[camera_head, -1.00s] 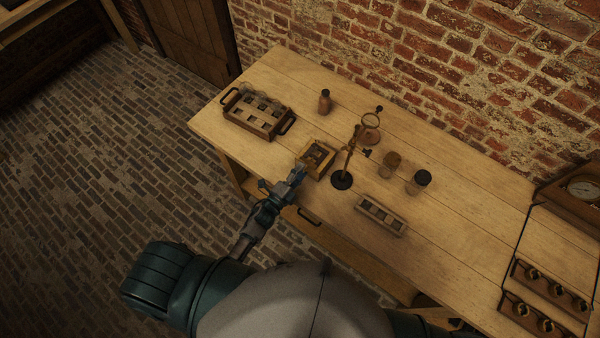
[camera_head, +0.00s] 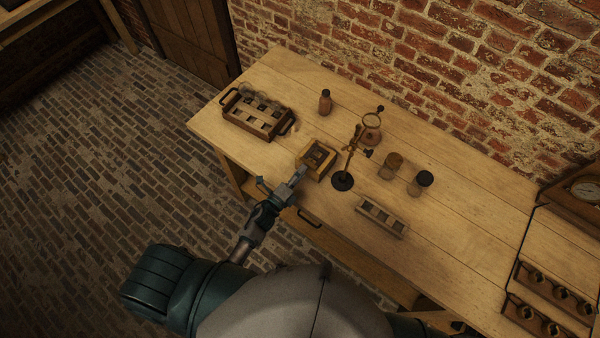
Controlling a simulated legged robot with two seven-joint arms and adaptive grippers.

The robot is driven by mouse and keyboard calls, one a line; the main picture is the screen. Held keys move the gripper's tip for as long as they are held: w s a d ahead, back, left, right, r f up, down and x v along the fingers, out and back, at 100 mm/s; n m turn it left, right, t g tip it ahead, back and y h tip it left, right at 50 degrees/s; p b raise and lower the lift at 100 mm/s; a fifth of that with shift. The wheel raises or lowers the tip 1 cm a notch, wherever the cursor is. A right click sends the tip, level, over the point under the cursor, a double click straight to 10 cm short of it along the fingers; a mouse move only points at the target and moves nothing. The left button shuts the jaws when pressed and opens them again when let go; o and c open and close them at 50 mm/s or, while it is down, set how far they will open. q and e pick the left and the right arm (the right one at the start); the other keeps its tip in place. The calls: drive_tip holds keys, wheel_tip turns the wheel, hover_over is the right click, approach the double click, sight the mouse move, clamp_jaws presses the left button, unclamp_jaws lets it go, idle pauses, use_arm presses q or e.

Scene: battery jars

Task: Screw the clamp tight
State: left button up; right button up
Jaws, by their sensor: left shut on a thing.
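A small square wooden frame (camera_head: 317,153) with a dark middle sits near the table's front edge. My left gripper (camera_head: 299,173) reaches in from below left, its tip at the frame's near side. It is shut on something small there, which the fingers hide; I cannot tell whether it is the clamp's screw. Right of the frame stands an upright stand (camera_head: 350,158) on a round black base, with a small clamp-like head (camera_head: 366,153) and a ring (camera_head: 372,121) behind it. My right gripper is not in view.
A wooden carrier with jars (camera_head: 258,113) stands at the left, a brown bottle (camera_head: 325,102) behind. Two jars, one brown-topped (camera_head: 391,168) and one black-topped (camera_head: 420,184), stand right of the stand. A slotted wooden block (camera_head: 382,217) lies in front. The right middle of the table is clear.

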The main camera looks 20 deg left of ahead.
use_arm(q)
drive_tip(key=shift+s+f, duration=0.2)
drive_tip(key=shift+f, duration=0.2)
drive_tip(key=o, duration=1)
drive_tip(key=shift+o, duration=0.7)
drive_tip(key=shift+w+r, duration=0.1)
drive_tip(key=shift+r, duration=0.1)
drive_tip(key=v, duration=1.2)
